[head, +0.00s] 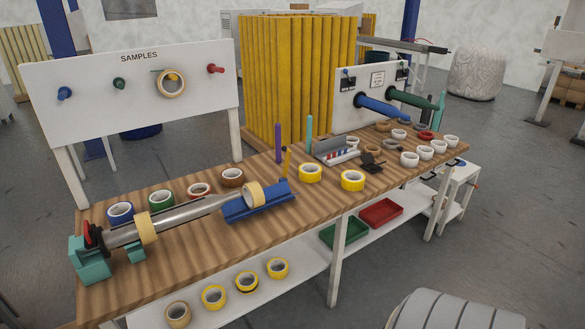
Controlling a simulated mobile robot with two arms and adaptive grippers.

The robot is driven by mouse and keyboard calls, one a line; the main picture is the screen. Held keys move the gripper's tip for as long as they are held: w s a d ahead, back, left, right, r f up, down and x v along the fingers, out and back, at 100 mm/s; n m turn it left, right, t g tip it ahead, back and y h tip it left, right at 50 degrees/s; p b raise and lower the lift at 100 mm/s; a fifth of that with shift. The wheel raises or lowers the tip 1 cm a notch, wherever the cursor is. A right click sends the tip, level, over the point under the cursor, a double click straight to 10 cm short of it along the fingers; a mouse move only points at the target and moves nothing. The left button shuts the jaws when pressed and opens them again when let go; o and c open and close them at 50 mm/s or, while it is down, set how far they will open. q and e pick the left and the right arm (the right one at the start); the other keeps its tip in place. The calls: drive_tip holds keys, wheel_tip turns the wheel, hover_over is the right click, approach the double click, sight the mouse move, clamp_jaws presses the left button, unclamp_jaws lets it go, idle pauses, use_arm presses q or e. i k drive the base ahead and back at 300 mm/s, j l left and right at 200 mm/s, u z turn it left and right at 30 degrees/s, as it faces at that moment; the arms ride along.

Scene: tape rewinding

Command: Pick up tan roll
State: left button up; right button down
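Several tan or yellowish-tan rolls show in the head view, and I cannot tell which one the task names. One tan roll (253,194) stands upright in the blue cradle (262,206) on the wooden workbench, near the tip of the grey shaft (185,217). Another tan roll (147,228) sits around the shaft near its teal base (91,262). A third, darker tan roll (177,314) lies on the lower shelf at the left, partly cut by the frame edge. Neither of my grippers is in view.
Blue, green, red and brown rolls (200,191) line the bench's back left. Yellow rolls (310,173) lie mid-bench, white rolls (410,159) at right. Upright purple (278,143) and teal (309,133) posts stand at the back. A SAMPLES board (131,80) rises behind.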

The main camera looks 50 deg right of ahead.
sight(254, 196)
drive_tip(key=z, duration=1.35)
drive_tip(key=i+l+u, duration=0.15)
drive_tip(key=l, duration=0.3)
drive_tip(key=i+l+u, duration=0.1)
drive_tip(key=i+l, duration=0.15)
drive_tip(key=l, duration=0.25)
drive_tip(key=i+l+u, duration=0.15)
drive_tip(key=l, duration=0.35)
drive_tip(key=i+l+u, duration=0.1)
drive_tip(key=l, duration=0.45)
drive_tip(key=i+l+u, duration=0.15)
drive_tip(key=l, duration=0.35)
drive_tip(key=i+l+u, duration=0.15)
drive_tip(key=l, duration=0.4)
drive_tip(key=l+u, duration=0.1)
drive_tip(key=l, duration=0.45)
drive_tip(key=i, duration=0.05)
